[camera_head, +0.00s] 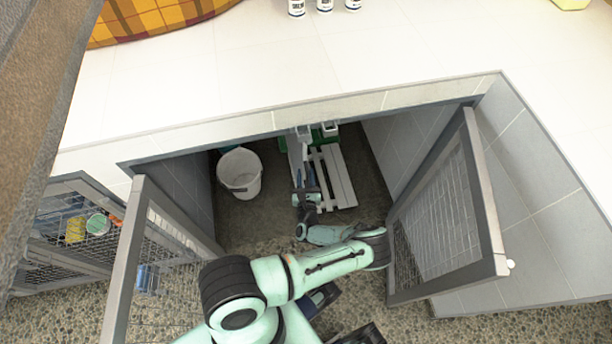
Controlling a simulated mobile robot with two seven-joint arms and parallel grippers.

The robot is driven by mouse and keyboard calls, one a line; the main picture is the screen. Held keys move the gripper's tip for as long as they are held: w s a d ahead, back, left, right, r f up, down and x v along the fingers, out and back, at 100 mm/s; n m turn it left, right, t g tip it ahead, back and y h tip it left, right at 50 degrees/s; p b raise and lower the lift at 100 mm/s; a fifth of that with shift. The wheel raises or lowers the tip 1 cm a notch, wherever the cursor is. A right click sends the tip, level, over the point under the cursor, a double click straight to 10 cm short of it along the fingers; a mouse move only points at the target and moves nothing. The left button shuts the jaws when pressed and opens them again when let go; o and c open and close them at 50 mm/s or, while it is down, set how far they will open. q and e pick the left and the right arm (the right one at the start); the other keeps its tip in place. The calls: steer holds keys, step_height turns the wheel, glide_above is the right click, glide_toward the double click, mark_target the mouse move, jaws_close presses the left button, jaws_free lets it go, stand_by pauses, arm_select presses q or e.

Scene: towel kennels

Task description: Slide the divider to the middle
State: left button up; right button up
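A pale slatted panel (341,178), which looks like the divider, stands inside the open kennel under the counter, right of its middle. My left arm comes up from the bottom, bends at the right door and reaches back into the kennel. Its dark gripper (307,190) is at the panel's near left side and overlaps it in the picture. The fingertips are small and partly hidden, so I cannot tell whether they touch or grip the panel. My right gripper cannot be made out.
A white bucket (240,173) stands at the kennel's back left. Mesh doors stand open at left (149,259) and right (443,222), flanking my arm. A white counter (260,68) covers the top, with small bottles (325,5). Kennel floor between bucket and panel is clear.

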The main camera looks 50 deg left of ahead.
arm_select(q)
steer(key=v, duration=1.3)
steer(key=shift+d+p, duration=0.2)
steer(key=shift+p, duration=0.15)
steer(key=shift+s, duration=0.1)
